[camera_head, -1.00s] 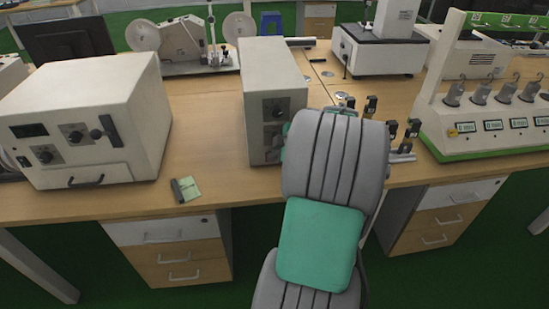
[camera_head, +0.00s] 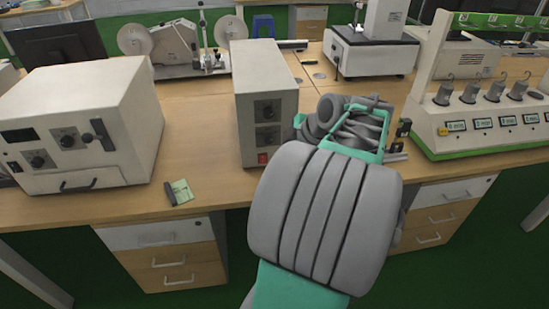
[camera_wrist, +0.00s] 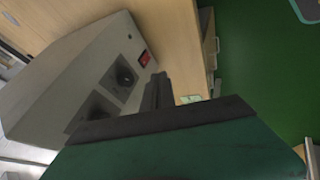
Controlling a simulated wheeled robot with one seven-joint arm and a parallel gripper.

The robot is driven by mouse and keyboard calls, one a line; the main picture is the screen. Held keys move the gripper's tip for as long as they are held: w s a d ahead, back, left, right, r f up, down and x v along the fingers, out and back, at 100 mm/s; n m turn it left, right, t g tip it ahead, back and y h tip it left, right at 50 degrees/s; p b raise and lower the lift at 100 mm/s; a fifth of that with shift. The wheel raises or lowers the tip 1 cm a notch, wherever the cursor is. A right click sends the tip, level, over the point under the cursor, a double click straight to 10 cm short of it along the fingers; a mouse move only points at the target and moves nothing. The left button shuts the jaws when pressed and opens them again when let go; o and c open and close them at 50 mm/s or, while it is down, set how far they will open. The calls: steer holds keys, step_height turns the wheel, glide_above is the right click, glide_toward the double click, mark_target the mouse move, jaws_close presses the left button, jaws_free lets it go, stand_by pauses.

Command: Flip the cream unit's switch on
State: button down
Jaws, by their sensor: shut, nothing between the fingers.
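The narrow cream unit (camera_head: 257,105) stands upright near the front edge of the bench in the head view. Its front has two dark dials and a red switch (camera_head: 262,158) low down. In the wrist view the cream unit (camera_wrist: 65,85) fills the left side, with the red switch (camera_wrist: 144,58) at the end of its panel. My gripper (camera_wrist: 160,80) is shut and empty, its tips close beside the switch in the picture. I cannot tell whether they touch it. Which way the switch is set is too small to tell. My arm hides the fingers in the head view.
A large cream box (camera_head: 85,125) with knobs stands to the left. A small green note (camera_head: 181,190) lies between them at the bench edge. A white-and-green station with hanging weights (camera_head: 480,120) stands to the right. Small dark parts (camera_head: 402,128) lie right of my arm.

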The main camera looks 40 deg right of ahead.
steer(key=shift+s+r, duration=0.2)
steer(key=shift+r, duration=0.05)
steer(key=w+a+f+m+g, duration=0.1)
steer(key=a+f+m+g, duration=0.1)
steer(key=a, duration=0.8)
steer(key=w+a+f+m+g, duration=0.1)
steer(key=a+f+m, duration=0.2)
steer(key=a, duration=0.6)
steer(key=s+a+f+m+g, duration=0.2)
steer(key=s+a+f+m, duration=0.2)
steer(key=s+a, duration=0.3)
steer(key=a+m, duration=0.1)
steer(key=a, duration=0.3)
steer(key=shift+s, duration=0.4)
steer(key=shift+d, duration=0.1)
